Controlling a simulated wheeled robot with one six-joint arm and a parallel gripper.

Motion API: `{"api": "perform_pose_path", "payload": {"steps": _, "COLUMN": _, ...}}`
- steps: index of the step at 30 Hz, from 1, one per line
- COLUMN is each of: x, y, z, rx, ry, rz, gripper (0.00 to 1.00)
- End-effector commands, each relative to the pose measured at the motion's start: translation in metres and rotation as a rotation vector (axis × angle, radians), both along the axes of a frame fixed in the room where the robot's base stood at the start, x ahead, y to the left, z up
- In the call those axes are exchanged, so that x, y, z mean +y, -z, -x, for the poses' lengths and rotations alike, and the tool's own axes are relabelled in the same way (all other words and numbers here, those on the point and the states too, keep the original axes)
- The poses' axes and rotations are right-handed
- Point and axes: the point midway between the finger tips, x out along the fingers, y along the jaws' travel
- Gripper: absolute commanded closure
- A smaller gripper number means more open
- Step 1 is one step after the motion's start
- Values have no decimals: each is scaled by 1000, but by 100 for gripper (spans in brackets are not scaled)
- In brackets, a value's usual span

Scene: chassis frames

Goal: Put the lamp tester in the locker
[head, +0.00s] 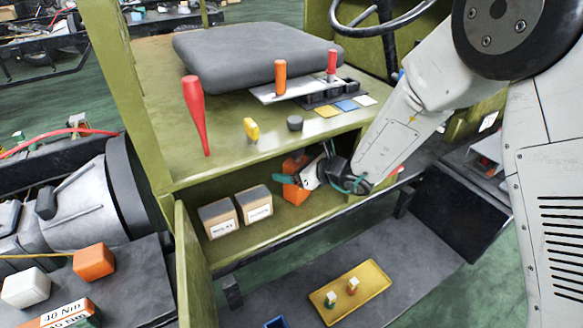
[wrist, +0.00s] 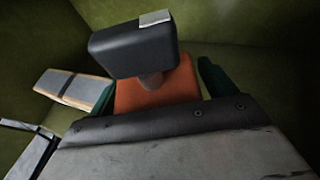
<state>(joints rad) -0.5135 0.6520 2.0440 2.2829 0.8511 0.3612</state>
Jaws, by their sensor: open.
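An orange body with a dark block-shaped head, which looks like the lamp tester (head: 294,190), is inside the olive-green locker (head: 190,262) under the seat. The locker's door stands open at the left. In the wrist view the tester's orange body (wrist: 150,96) is between the two teal fingers of my gripper (wrist: 154,90), with its dark head rising beyond them. My gripper (head: 318,181) reaches into the locker from the right and is open around the tester. Whether the fingers touch it, and its base, are hidden.
Two labelled boxes (head: 217,218) stand left of the tester in the locker. On the ledge above are a red tool (head: 195,112), a yellow piece (head: 251,129) and a tool rack (head: 290,90). A yellow tray (head: 372,285) with small items lies below.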

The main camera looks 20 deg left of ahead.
Motion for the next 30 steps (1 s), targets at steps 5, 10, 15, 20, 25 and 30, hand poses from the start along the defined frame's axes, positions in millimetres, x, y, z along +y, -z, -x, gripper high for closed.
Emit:
{"api": "perform_pose_path", "payload": {"steps": 5, "x": -17, "y": -9, "z": 6, "rx": -1, "ry": 2, "rz": -1, "gripper": 17}}
{"api": "perform_pose_path", "payload": {"steps": 10, "x": -53, "y": -13, "z": 21, "rx": 2, "ry": 4, "rz": 0, "gripper": 17}}
{"api": "perform_pose_path", "payload": {"steps": 15, "x": -91, "y": -13, "z": 37, "rx": 1, "ry": 4, "rz": 1, "gripper": 17}}
{"api": "perform_pose_path", "payload": {"steps": 20, "x": -118, "y": -14, "z": 48, "rx": 1, "ry": 4, "rz": 0, "gripper": 17}}
{"api": "perform_pose_path", "payload": {"steps": 25, "x": -133, "y": -13, "z": 55, "rx": 0, "ry": 1, "rz": 0, "gripper": 17}}
{"api": "perform_pose_path", "payload": {"steps": 30, "x": -137, "y": -13, "z": 57, "rx": 0, "ry": 0, "rz": 0, "gripper": 17}}
